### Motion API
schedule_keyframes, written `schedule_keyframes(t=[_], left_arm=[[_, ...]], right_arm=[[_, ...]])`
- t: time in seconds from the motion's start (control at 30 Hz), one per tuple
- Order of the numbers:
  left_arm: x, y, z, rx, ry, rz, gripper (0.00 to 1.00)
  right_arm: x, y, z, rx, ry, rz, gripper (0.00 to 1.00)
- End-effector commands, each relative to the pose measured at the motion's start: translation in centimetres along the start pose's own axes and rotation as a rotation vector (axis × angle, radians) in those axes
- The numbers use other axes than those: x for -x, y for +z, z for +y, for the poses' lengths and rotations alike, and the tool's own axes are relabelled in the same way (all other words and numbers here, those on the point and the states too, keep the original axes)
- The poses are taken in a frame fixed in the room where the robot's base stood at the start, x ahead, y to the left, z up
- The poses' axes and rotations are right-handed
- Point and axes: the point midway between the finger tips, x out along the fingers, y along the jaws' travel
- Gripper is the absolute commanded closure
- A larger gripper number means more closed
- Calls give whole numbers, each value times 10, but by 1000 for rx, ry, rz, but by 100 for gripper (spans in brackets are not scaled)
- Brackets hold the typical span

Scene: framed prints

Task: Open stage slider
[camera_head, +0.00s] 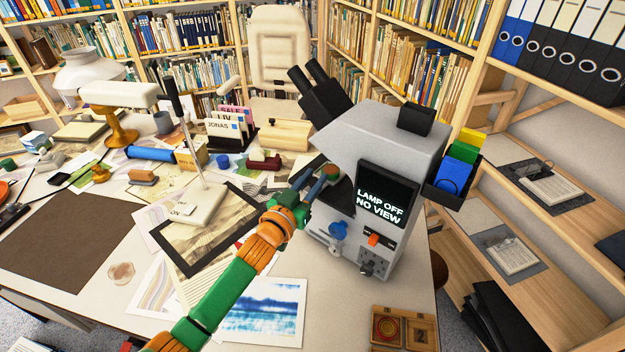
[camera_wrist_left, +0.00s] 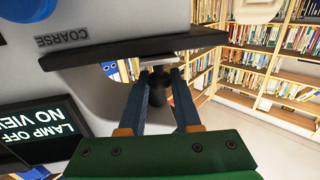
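A grey microscope (camera_head: 385,140) stands on the table, its screen (camera_head: 387,196) reading "LAMP OFF NO VIEW". The screen also shows in the left wrist view (camera_wrist_left: 42,130). A dark stage plate (camera_head: 341,192) juts from its left side, partly behind my gripper. In the left wrist view a black plate (camera_wrist_left: 130,47) lies under a "COARSE" label. My left gripper (camera_head: 318,182) is at the stage's left side. Its fingers are apart in the left wrist view (camera_wrist_left: 160,85), with a dark knob (camera_wrist_left: 158,92) showing between them. I cannot tell whether they touch it. My right gripper is not in view.
A blue knob (camera_head: 338,230) and an orange-red switch (camera_head: 374,239) are on the microscope's lower front. A black-framed print (camera_head: 190,262) and a blue print (camera_head: 262,312) lie nearby. A wooden box (camera_head: 404,329) sits at the front edge.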

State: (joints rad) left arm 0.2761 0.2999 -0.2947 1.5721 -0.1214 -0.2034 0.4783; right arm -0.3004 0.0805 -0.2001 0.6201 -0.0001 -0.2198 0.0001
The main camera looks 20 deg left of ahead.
Motion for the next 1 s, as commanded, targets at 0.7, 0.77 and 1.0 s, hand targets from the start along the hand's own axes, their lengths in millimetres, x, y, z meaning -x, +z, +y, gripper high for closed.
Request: schedule_keyframes(t=[0.7,0.77,1.0], left_arm=[[0,0,0,-1,-1,0,100],[0,0,0,-1,-1,0,100],[0,0,0,-1,-1,1,100]], right_arm=[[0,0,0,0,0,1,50],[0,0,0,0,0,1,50],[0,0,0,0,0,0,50]])
